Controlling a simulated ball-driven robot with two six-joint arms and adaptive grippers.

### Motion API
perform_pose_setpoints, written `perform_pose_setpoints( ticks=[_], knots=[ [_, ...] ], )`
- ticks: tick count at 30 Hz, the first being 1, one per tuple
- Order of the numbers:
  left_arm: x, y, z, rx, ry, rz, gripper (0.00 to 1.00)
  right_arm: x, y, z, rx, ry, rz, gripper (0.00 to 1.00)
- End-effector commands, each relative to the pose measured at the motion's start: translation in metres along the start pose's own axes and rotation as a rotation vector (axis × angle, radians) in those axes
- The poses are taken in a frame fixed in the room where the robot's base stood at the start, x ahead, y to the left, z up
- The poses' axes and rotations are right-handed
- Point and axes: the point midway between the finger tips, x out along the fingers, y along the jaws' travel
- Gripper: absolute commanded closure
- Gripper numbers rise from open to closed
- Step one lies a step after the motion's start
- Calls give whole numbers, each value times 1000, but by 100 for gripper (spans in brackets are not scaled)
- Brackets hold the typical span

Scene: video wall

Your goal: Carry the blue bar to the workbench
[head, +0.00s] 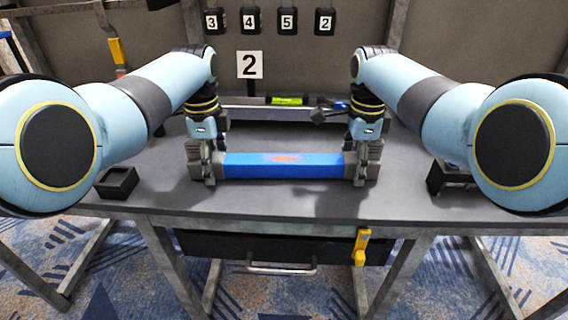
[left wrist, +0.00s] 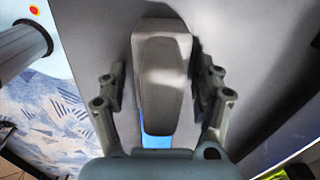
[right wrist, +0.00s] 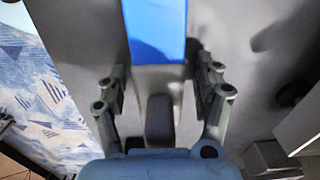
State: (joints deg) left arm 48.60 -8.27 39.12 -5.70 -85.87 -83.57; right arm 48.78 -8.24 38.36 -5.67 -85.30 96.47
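The blue bar (head: 285,165) has grey blocky ends and lies level on the grey workbench (head: 270,202), near its front edge. My left gripper (head: 208,168) is over the bar's left end. In the left wrist view its fingers stand apart on both sides of the grey end (left wrist: 163,75), with gaps. My right gripper (head: 362,166) is over the right end. In the right wrist view its fingers also stand apart beside that grey end (right wrist: 160,95), with gaps. The blue middle of the bar also shows there (right wrist: 157,28). Neither gripper visibly touches the bar.
A small black tray (head: 117,182) sits at the left. A yellow clamp (head: 361,246) hangs at the front. Several numbered black boxes line the back wall.

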Motion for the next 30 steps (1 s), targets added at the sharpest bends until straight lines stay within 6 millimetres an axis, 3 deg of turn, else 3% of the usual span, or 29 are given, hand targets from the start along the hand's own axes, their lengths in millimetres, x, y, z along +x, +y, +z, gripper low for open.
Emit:
perform_pose_setpoints(
  ticks=[2,15,30],
  knots=[
    [0,0,0,0,0,0,44,0,0,0,0,0,0,44],
    [0,0,0,0,0,0,100,0,0,0,0,0,0,100],
    [-7,-1,0,0,0,-3,100,-7,-1,0,0,0,-4,100]
  ],
)
